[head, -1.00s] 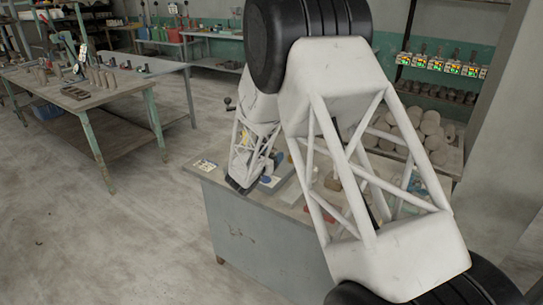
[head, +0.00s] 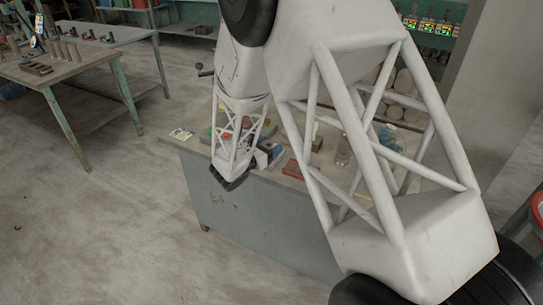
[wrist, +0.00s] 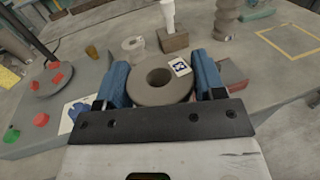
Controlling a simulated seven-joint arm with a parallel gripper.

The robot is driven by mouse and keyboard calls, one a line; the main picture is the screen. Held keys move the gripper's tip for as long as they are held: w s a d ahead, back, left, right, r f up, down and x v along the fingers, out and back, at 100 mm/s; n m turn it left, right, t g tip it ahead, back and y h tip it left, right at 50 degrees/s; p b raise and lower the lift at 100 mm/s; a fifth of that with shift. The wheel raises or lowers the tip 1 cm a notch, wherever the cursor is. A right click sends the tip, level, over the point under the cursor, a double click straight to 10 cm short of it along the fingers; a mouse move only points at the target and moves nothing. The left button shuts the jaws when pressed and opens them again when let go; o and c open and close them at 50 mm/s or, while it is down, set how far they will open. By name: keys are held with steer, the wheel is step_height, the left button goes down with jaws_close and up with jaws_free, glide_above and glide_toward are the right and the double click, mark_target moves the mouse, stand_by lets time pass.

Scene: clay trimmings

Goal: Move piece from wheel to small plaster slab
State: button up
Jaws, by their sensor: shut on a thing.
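My gripper (wrist: 160,88) is shut on a grey-brown ring-shaped piece (wrist: 146,92) with a hole in its middle, held between its two blue fingers. A small white card with a dark blue mark (wrist: 180,67) shows at the piece's far right edge. In the wrist view a round grey disc (wrist: 44,88), which looks like the wheel, is at the left with red bits on it. I cannot pick out the small plaster slab for certain. In the head view my gripper (head: 234,180) hangs by the grey bench's front edge; the held piece is hidden there.
Red (wrist: 40,119) and green (wrist: 12,135) round things lie at the bench's left. A yellow outline (wrist: 290,55) marks clear bench at the right.

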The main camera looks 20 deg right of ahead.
steer(key=s+d+m+g+h, duration=0.1)
steer(key=s+g, duration=0.1)
steer(key=s, duration=0.6)
steer(key=shift+d+f, duration=0.35)
steer(key=w, duration=0.5)
steer(key=w+d+f, duration=0.1)
steer(key=w, duration=1)
steer(key=shift+d+f, duration=0.25)
steer(key=shift+d, duration=0.05)
steer(key=shift+f, duration=1.75)
steer(key=shift+f, duration=0.15)
steer(key=o, duration=1.1)
